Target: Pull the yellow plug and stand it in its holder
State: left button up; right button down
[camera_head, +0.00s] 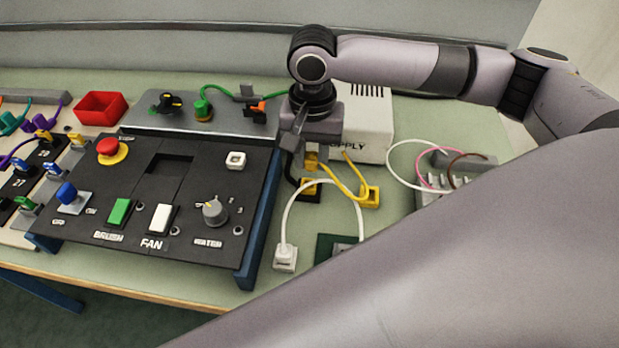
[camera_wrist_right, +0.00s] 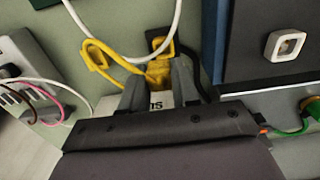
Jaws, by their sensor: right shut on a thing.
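The yellow plug (camera_head: 311,160) is between the fingers of my right gripper (camera_head: 306,158), which points down and is shut on it. The right wrist view also shows the plug (camera_wrist_right: 158,74) between the fingertips. Just beyond it is a yellow-and-black socket piece (camera_head: 308,189) with a black cord, also in the wrist view (camera_wrist_right: 163,46). I cannot tell whether plug and socket touch. A yellow cable runs from the plug to a small square yellow piece (camera_head: 371,196) on the table, which may be the holder. My left gripper is out of view.
A white supply box (camera_head: 368,135) stands behind the gripper. A white cable arches in front to a white plug (camera_head: 285,257). The black control panel (camera_head: 150,235) is at left, a grey terminal block (camera_head: 462,163) with cables at right. A dark green block (camera_head: 325,250) lies in front.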

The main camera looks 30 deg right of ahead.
jog(key=s+d, duration=0.7)
jog(key=d, duration=0.2)
jog(key=shift+f, duration=0.1)
dwell(0.4)
jog(key=shift+f+b, duration=0.4)
jog(key=shift+f, duration=1.85)
jog(key=shift+p, duration=0.4)
jog(key=shift+f, duration=0.1)
jog(key=shift+f, duration=0.95)
